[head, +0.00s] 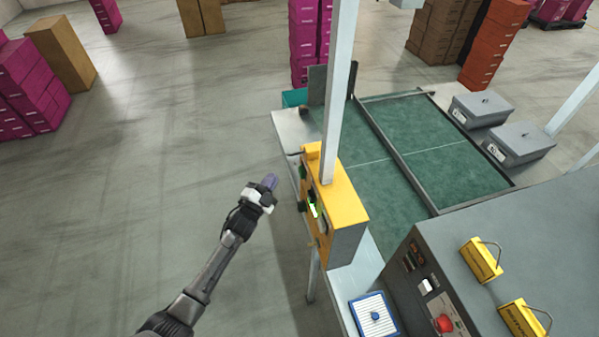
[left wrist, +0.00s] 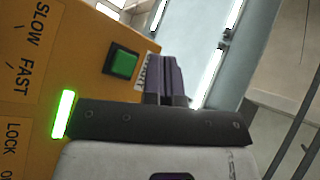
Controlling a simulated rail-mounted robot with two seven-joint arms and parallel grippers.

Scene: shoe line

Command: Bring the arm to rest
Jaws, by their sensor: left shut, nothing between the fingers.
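My left gripper (head: 270,181) is shut and empty, with purple-grey fingers. It is held over the floor just left of a yellow control box (head: 343,215) on a post. In the left wrist view the shut fingers (left wrist: 166,80) show close to the box face (left wrist: 90,45), beside a green square button (left wrist: 121,62). A lit green strip (left wrist: 64,114) and the words SLOW, FAST and LOCK show on the box. I cannot tell whether the fingers touch the box. My right gripper is not in view.
A green conveyor belt (head: 405,125) lies behind the box. A grey machine panel with a red button (head: 443,323) and a blue-white tray (head: 374,314) are at the lower right. Grey lidded bins (head: 519,143) stand at the right.

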